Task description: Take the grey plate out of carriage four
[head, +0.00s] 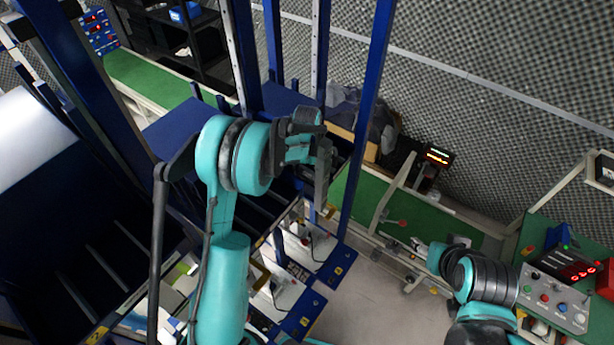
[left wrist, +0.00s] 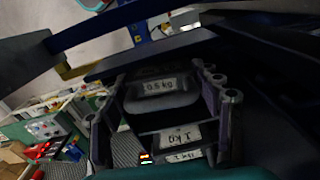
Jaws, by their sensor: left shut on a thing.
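My left gripper (head: 312,150) is in the middle of the head view, in front of the blue frame posts. In the left wrist view its fingers (left wrist: 165,95) stand on both sides of a dark grey plate (left wrist: 160,104) labelled 0.5 kg. It is shut on this plate, though the contact is in shadow. Light labels reading 1 kg (left wrist: 180,137) show below it; what they sit on is hard to tell. The plate is hidden behind the gripper in the head view.
Blue posts (head: 362,120) stand close to the left arm on the right. A green-topped conveyor (head: 445,222) runs behind the right arm. A control box with buttons (head: 555,300) is at lower right. Grey floor (head: 375,300) is open between.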

